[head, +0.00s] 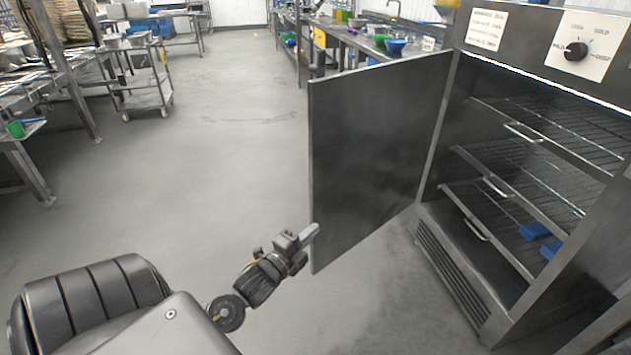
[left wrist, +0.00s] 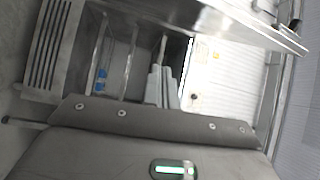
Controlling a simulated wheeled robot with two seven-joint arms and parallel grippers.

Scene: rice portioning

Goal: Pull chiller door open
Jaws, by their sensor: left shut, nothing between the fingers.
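The chiller (head: 470,215) stands at the right of the head view, with its inside showing. Its dark door (head: 375,150) is swung wide open and juts out to the left, showing a broad flat face. The left wrist view shows the chiller's shelves and vent grille (left wrist: 50,45). My right gripper is not in view.
Wire shelves (head: 525,165) inside the chiller hold blue items (head: 535,231) low down. A control dial (head: 576,51) sits at the top. A cart (head: 140,85) and tables stand at the left; a counter with bowls (head: 396,46) is behind the door. The middle floor is clear.

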